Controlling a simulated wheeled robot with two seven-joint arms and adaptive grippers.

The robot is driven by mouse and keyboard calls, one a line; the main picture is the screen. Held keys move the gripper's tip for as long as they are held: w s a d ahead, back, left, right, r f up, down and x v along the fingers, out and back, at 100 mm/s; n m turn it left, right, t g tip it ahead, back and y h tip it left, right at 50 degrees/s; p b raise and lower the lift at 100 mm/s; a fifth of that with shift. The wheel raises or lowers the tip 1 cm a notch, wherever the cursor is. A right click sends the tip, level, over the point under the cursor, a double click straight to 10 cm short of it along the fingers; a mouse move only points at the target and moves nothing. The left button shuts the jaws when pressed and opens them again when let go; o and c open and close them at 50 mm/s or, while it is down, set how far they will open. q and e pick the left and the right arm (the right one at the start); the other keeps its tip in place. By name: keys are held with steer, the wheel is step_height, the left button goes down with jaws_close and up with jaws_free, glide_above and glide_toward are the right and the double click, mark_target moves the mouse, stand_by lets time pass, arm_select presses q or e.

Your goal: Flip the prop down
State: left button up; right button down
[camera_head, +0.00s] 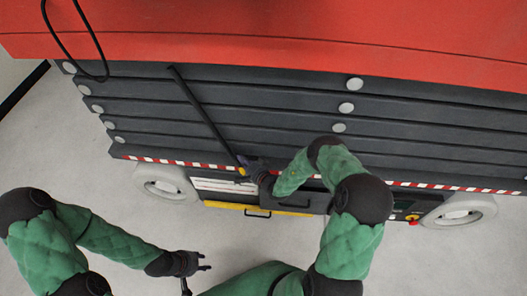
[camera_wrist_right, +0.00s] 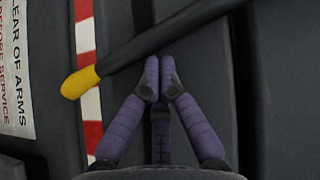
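The prop (camera_head: 203,115) is a slim black rod. It slants down across the dark ribbed side of the red machine. Its yellow-tipped lower end is beside my right gripper (camera_head: 245,166). In the right wrist view the prop (camera_wrist_right: 155,40) runs diagonally just beyond the fingertips, with its yellow tip at the left. My right gripper (camera_wrist_right: 159,75) has its purple fingers together, and the prop crosses in front of their tips rather than between them. Whether they touch cannot be told. My left gripper (camera_head: 200,275) is open and empty over the pale floor, away from the prop.
The red machine body (camera_head: 260,45) fills the top. A red-and-white striped edge (camera_head: 440,187) runs along the lower side, above pale wheels (camera_head: 165,184) and a yellow bar (camera_head: 285,210). A black cable (camera_head: 60,45) hangs at the upper left. Pale floor is clear at the left.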

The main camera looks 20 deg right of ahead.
steer(key=shift+w+a+f, duration=0.25)
steer(key=shift+a+f, duration=0.15)
steer(key=shift+a, duration=0.1)
stand_by(0.9)
steer(key=shift+s+d+r+p, duration=0.8)
steer(key=shift+d+r+p, duration=0.2)
steer(key=shift+d, duration=0.3)
steer(key=shift+s+d+r+p, duration=0.75)
steer(key=shift+d+r+p, duration=0.3)
steer(key=shift+d, duration=0.3)
steer(key=shift+s+d+r+p, duration=0.8)
steer(key=shift+d+r+p, duration=0.2)
steer(key=shift+d, duration=0.3)
steer(key=shift+s+d+r+p, duration=0.6)
steer(key=shift+d+r, duration=0.1)
steer(key=shift+d, duration=0.25)
steer(key=shift+s+d+r+p, duration=0.55)
steer(key=shift+d+r, duration=0.15)
steer(key=shift+d, duration=0.2)
steer(key=shift+s+d+r+p, duration=0.55)
steer(key=shift+d+r, duration=0.15)
steer(key=shift+d, duration=0.2)
steer(key=shift+s+d+r+p, duration=0.5)
steer(key=shift+d+r, duration=0.2)
steer(key=shift+d, duration=0.2)
